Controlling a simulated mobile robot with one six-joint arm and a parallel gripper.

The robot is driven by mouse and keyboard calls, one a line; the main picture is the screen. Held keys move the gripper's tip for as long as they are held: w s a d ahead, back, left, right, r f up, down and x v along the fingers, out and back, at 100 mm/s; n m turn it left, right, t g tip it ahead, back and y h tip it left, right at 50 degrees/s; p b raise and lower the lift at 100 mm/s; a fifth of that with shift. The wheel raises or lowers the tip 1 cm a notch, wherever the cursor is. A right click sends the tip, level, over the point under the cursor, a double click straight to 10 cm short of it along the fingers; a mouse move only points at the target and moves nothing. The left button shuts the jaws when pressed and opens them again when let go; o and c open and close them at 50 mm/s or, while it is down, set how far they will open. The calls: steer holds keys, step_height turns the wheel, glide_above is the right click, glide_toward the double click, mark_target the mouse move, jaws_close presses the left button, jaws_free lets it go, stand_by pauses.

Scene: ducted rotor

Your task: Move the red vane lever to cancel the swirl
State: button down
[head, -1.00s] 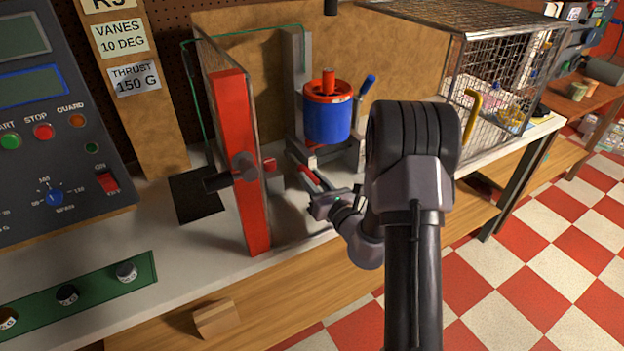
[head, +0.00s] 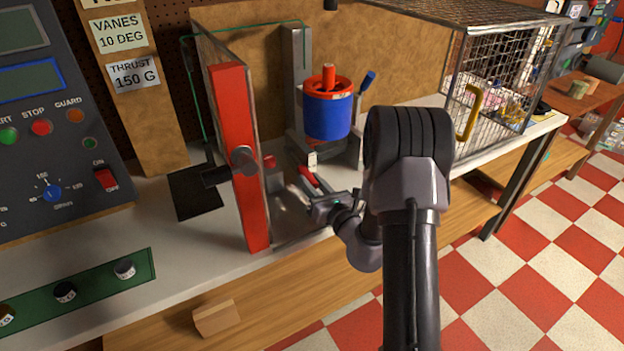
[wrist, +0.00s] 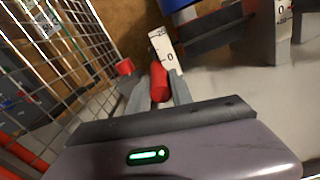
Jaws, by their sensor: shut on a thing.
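The red vane lever (wrist: 159,82) sits between the two fingers of my gripper (wrist: 159,95) in the wrist view, and the fingers are closed on it. A white scale plate (wrist: 163,45) with black marks and a 0 stands just behind the lever. In the head view the red lever (head: 309,177) shows at the tip of my gripper (head: 322,192), below the blue duct (head: 328,118) with its red top (head: 328,88). The exact reading against the scale is too small to tell.
A red-edged guard panel (head: 238,160) stands left of my gripper, with a dark latch handle (head: 218,174). A wire cage (head: 500,80) stands at the right. Cards reading VANES 10 DEG (head: 119,33) and THRUST 150 G (head: 133,73) hang left.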

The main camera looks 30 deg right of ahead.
steer(key=c, duration=1.2)
jaws_free()
steer(key=shift+o, duration=0.2)
steer(key=s+p, duration=0.4)
steer(key=s, duration=1.3)
steer(key=shift+s+d, duration=0.25)
steer(key=shift+d, duration=0.05)
